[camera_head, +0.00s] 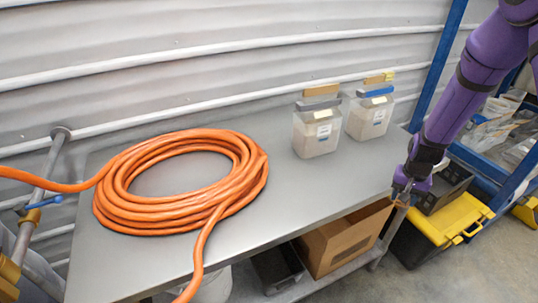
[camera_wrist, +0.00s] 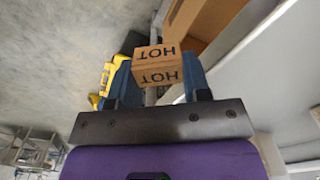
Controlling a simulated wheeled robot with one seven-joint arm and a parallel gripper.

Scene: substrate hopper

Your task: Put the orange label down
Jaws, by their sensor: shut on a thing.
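The orange label (camera_wrist: 157,72) is a small tan-orange block with "HOT" in dark letters on two faces, reading upside down in the wrist view. My gripper (camera_wrist: 160,80) is shut on it, with a blue finger on each side. In the head view my gripper (camera_head: 405,188) hangs at the right end of the grey table (camera_head: 330,190), by its edge. The label is too small to make out clearly there.
A coiled orange hose (camera_head: 180,180) covers the table's left half. Two clear containers (camera_head: 318,130) stand at the back. A cardboard box (camera_head: 340,240) sits below. A yellow-lidded toolbox (camera_head: 450,220) and a dark crate (camera_head: 445,190) stand right. The table's right front is clear.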

